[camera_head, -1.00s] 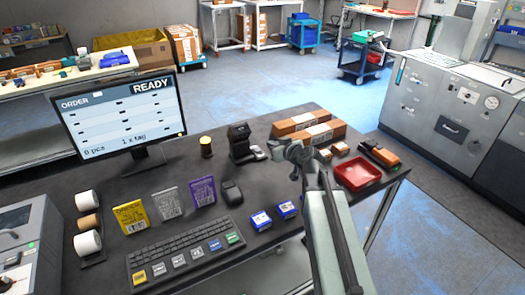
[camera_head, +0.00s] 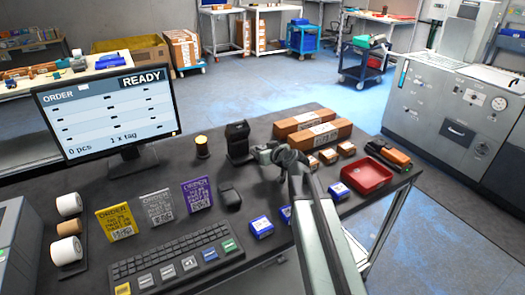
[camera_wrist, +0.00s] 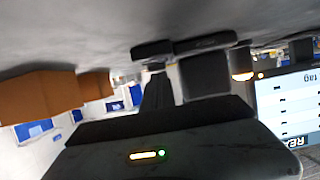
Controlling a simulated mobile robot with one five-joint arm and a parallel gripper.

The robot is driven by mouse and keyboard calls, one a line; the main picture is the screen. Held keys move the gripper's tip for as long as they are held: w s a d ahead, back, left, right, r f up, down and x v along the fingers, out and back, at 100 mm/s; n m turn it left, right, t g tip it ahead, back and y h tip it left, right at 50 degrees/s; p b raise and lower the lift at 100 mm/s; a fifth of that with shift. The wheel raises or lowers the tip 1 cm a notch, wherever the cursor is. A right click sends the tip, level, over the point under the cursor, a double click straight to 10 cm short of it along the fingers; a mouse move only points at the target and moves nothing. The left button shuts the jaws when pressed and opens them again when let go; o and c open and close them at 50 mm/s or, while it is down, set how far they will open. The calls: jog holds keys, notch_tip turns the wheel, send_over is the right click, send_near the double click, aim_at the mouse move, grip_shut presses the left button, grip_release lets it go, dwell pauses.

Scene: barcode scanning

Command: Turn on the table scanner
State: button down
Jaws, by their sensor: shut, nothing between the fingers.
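The table scanner (camera_head: 238,138) is a black upright unit on the dark table, right of the monitor in the head view. My gripper (camera_head: 262,152) is at its right side, shut and empty, with its tip overlapping the scanner's lower right part. I cannot tell whether they touch. The gripper hides what lies just right of the scanner's foot. The wrist view is upside down and blurred; a dark block there, probably the scanner (camera_wrist: 206,76), is near the middle. No switch can be made out.
The monitor (camera_head: 108,118) reads READY. Brown boxes (camera_head: 318,138) lie behind my gripper and a red tray (camera_head: 367,175) is to the right.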

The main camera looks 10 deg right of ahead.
jog(key=shift+d+r, duration=0.1)
jog(key=shift+s+f+b, duration=0.15)
jog(key=shift+f+b, duration=0.2)
jog(key=shift+f, duration=0.15)
jog(key=shift+r, duration=0.15)
jog(key=shift+r+p, duration=0.75)
jog(key=shift+p, duration=0.15)
